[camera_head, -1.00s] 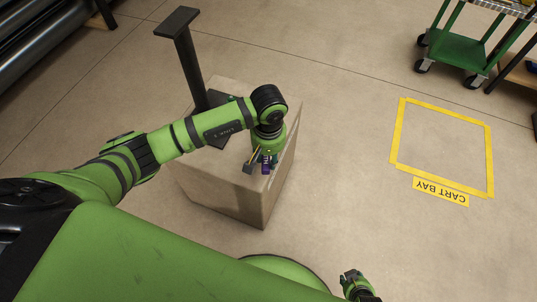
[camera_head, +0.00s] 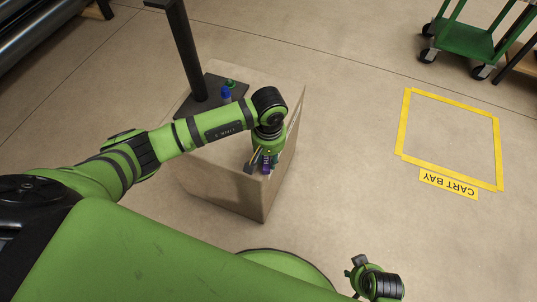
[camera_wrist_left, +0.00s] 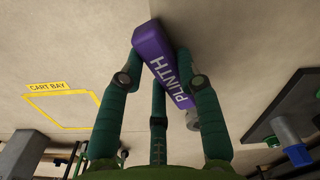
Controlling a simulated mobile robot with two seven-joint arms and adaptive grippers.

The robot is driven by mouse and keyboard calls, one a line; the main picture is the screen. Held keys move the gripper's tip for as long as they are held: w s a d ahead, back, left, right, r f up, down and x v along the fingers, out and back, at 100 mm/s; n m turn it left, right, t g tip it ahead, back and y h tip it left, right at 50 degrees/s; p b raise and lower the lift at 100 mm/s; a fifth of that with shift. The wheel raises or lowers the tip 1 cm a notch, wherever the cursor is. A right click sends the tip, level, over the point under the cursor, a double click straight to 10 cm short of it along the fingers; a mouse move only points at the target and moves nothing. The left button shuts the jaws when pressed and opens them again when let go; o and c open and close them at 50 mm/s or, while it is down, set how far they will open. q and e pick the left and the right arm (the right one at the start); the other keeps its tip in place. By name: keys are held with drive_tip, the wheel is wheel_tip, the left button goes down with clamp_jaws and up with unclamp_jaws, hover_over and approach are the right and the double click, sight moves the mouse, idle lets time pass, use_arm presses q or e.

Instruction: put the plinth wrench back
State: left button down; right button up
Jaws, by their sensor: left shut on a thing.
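The plinth wrench shows in the left wrist view as a purple block (camera_wrist_left: 158,55) lettered PLINTH, between the fingers of my left gripper (camera_wrist_left: 160,75). In the head view my left gripper (camera_head: 263,165) points down at the right part of a pale concrete block (camera_head: 225,190), with a bit of purple (camera_head: 266,170) at its fingertips. It is shut on the wrench. Whether the wrench touches the block top is unclear, and much of it is hidden. My right gripper (camera_head: 358,266) is at the bottom of the head view, too small to read its fingers.
A dark post (camera_head: 188,55) rises from a black base plate on the block. A blue item (camera_head: 226,94) with green beside it stands on the plate. A taped cart bay (camera_head: 402,125) lies empty at right. A green cart (camera_head: 468,40) stands behind it.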

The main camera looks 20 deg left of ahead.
use_arm(q)
drive_tip(key=shift+f, duration=0.3)
idle(0.5)
drive_tip(key=c, duration=1.2)
unclamp_jaws()
drive_tip(key=shift+r, duration=0.1)
drive_tip(key=o, duration=0.5)
drive_tip(key=shift+o, duration=0.2)
drive_tip(key=shift+r, duration=3.75)
